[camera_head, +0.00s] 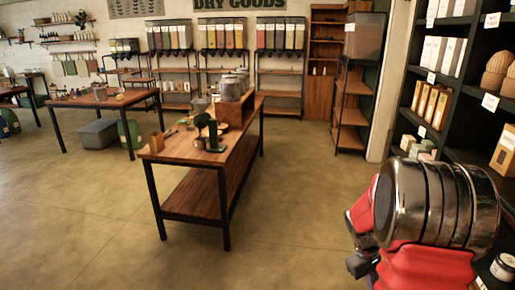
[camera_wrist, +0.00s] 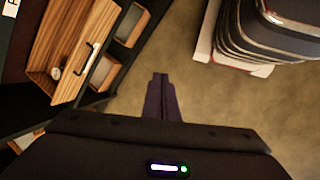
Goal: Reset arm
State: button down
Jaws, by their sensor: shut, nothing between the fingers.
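In the wrist view my gripper (camera_wrist: 160,78) is shut, its dark narrow fingers together and nothing between them. It hangs over bare floor (camera_wrist: 195,100), apart from the shelf on the left. In the head view red parts of my arm show at the lower right; the fingertips cannot be made out there.
A dark shelf (camera_head: 447,72) with boxes and jars stands close on the right. A wooden bin with a handle (camera_wrist: 75,50) shows at left in the wrist view. A wooden table (camera_head: 185,150) stands mid-room, another table (camera_head: 100,101) farther left.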

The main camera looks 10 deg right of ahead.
jog(key=s+a+r+t+y, duration=0.1)
jog(key=s+a+r+t, duration=0.3)
jog(key=a+r, duration=0.7)
jog(key=s+a+r+t+y, duration=0.2)
jog(key=s+a+r+t, duration=0.2)
jog(key=a, duration=1.5)
notch_tip(320, 180, up, 8)
jog(key=s, duration=0.3)
jog(key=shift+f+m, duration=0.15)
jog(key=shift+m, duration=0.25)
